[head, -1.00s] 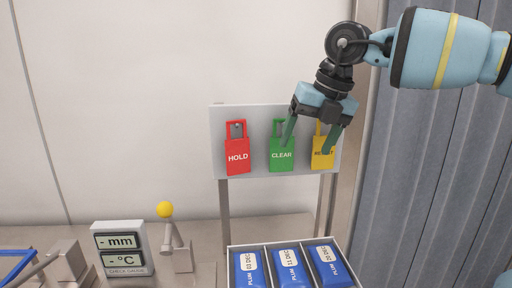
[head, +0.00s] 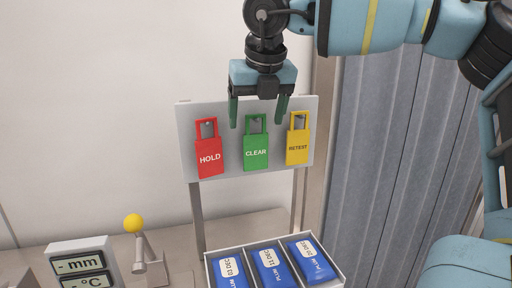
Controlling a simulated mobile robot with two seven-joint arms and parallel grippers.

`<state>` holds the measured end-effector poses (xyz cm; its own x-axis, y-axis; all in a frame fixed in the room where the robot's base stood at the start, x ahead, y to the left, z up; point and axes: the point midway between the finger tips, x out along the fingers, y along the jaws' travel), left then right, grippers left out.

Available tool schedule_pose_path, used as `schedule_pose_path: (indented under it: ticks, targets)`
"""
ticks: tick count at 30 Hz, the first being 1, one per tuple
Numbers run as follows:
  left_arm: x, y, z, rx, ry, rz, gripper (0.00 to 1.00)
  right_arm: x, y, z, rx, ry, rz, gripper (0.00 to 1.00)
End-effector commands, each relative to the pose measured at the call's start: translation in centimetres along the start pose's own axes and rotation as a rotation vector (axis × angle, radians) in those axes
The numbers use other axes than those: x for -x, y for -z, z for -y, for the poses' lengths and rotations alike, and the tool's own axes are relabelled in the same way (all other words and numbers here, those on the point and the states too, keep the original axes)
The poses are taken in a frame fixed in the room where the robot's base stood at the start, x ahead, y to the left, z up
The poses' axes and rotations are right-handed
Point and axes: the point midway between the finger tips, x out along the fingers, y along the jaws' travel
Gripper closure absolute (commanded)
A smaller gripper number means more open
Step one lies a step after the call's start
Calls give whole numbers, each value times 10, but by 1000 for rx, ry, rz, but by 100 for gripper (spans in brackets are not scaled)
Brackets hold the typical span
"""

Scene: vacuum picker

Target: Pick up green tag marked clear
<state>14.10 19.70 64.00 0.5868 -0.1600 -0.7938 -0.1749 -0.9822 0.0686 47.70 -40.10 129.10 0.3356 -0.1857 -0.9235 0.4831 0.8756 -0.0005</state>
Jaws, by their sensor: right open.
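The green tag marked CLEAR (head: 256,154) hangs in the middle of a grey board (head: 224,111), from a peg through the loop at its top. A red HOLD tag (head: 208,158) hangs to its left and a yellow RETEST tag (head: 298,149) to its right. My right gripper (head: 258,124) is open and empty, pointing down. Its two green fingers appear on either side of the CLEAR tag's loop, at the height of the loop. I cannot tell how far in front of the board the fingers are. My left gripper is not in view.
A tray (head: 339,278) with blue PLUM packs (head: 269,265) stands below the board. A check gauge (head: 84,265) and a lever with a yellow knob (head: 133,223) stand at lower left. A ribbed grey curtain (head: 385,150) is behind my right arm.

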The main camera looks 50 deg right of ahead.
Motion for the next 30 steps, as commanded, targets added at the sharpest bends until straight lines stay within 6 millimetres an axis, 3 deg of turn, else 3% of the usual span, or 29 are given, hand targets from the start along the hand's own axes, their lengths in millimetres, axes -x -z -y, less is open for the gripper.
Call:
schedule_pose_path:
  ticks: [10,20,30]
  targets:
    - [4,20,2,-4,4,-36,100,-42,-4,4,0,-2,-1,24]
    - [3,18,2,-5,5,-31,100,-48,-4,4,0,-1,0,25]
    - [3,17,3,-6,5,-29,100,-48,-4,4,0,-1,0,69]
